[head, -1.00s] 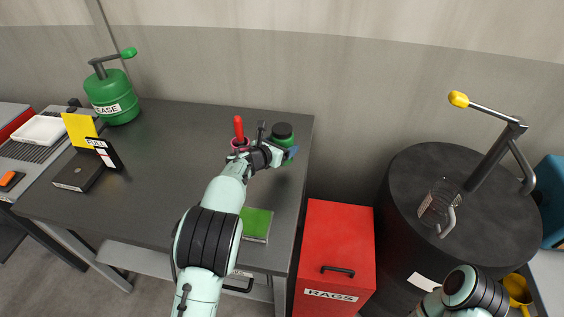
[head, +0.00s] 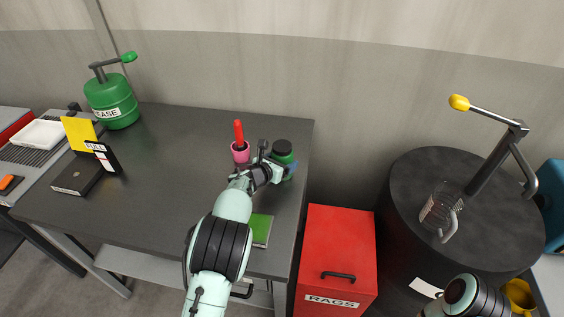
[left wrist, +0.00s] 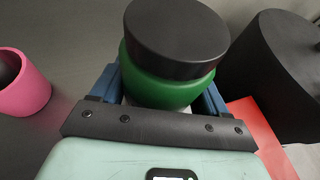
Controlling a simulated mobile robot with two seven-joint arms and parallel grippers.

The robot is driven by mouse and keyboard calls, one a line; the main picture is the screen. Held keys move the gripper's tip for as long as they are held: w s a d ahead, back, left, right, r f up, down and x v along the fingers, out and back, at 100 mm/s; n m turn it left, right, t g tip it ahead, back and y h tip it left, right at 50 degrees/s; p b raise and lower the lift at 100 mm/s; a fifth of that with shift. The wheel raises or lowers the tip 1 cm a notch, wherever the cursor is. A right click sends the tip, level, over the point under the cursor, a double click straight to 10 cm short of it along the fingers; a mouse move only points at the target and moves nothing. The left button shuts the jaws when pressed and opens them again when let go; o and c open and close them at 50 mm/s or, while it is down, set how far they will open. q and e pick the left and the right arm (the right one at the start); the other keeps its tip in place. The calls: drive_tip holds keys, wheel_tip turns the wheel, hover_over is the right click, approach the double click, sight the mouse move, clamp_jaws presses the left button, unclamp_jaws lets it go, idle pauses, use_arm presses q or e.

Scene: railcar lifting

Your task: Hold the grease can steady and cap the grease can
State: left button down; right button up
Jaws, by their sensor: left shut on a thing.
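A small green can (head: 290,158) with a black cap (head: 282,147) on top is near the table's right edge. In the left wrist view the green can (left wrist: 155,88) sits between the blue fingers, and the wide black cap (left wrist: 176,35) covers its top. My left gripper (head: 281,168) is shut around the green can's body. I cannot tell whether the can touches the table. A larger green can marked GREASE (head: 112,103), with a pump handle, stands at the table's far left. My right gripper is not in view; only part of that arm shows at the lower right.
A pink cup (head: 241,154) with a red-handled tool stands left of my gripper. A green book (head: 261,230) lies near the front edge. A red RAGS bin (head: 340,240) and a black drum (head: 420,175) stand to the right. The table's middle is clear.

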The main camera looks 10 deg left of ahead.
use_arm(q)
drive_tip(key=shift+f, duration=0.1)
drive_tip(key=shift+c, duration=0.8)
unclamp_jaws()
drive_tip(key=shift+o, duration=0.8)
drive_tip(key=shift+r, duration=0.2)
drive_tip(key=shift+s+a+r, duration=0.1)
drive_tip(key=shift+s, duration=0.15)
drive_tip(key=b+v, duration=0.3)
drive_tip(key=v, duration=0.8)
drive_tip(key=shift+s, duration=0.2)
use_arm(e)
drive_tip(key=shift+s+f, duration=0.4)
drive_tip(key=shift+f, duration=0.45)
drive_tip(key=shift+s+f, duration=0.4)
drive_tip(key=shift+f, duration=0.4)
use_arm(q)
drive_tip(key=shift+a, duration=0.1)
